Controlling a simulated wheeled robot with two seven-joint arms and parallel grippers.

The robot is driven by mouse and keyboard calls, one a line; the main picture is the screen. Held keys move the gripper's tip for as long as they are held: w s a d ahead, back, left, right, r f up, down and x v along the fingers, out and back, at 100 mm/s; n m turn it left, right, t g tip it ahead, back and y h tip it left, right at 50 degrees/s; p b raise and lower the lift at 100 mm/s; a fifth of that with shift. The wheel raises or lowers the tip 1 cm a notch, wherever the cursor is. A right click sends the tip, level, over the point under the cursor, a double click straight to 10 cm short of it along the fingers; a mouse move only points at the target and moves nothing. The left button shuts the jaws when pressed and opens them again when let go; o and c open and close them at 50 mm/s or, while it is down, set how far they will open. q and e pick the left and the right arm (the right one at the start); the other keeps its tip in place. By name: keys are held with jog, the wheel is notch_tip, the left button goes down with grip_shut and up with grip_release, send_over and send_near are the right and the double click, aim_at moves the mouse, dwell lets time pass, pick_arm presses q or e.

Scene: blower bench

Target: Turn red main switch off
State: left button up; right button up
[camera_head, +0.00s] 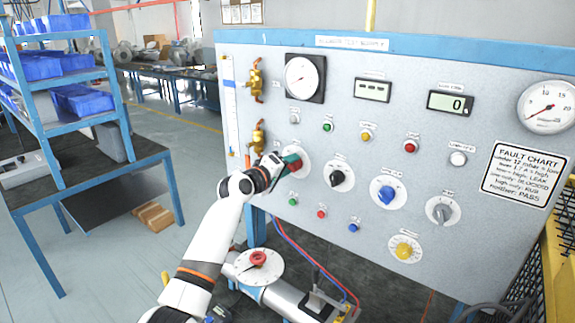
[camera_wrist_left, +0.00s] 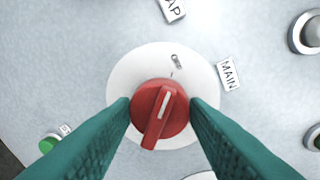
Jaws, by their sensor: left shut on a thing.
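The red main switch (camera_wrist_left: 155,120) is a round red knob with a raised grip and a white pointer line, on a white round dial (camera_wrist_left: 125,82). A label reading MAIN (camera_wrist_left: 228,75) is beside it in the wrist view. The pointer line is tilted slightly from upright in that view. My left gripper (camera_wrist_left: 160,110) has its green fingers on both sides of the knob, shut on it. In the head view my left gripper (camera_head: 281,166) is at the left of the panel, and the red knob (camera_head: 295,165) shows partly beside the fingers. My right gripper is not in view.
The grey test panel (camera_head: 450,135) carries other knobs close by, such as the black knob (camera_head: 342,178) and blue knob (camera_head: 387,194). Gauges and small lamps are above. A red knob on a white disc (camera_head: 258,259) is below. A blue shelf rack (camera_head: 75,135) stands left.

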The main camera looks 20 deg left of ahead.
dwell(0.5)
pick_arm(q)
jog(key=o, duration=1)
jog(key=shift+c, duration=0.2)
jog(key=b+v, duration=0.3)
jog(key=v, duration=0.9)
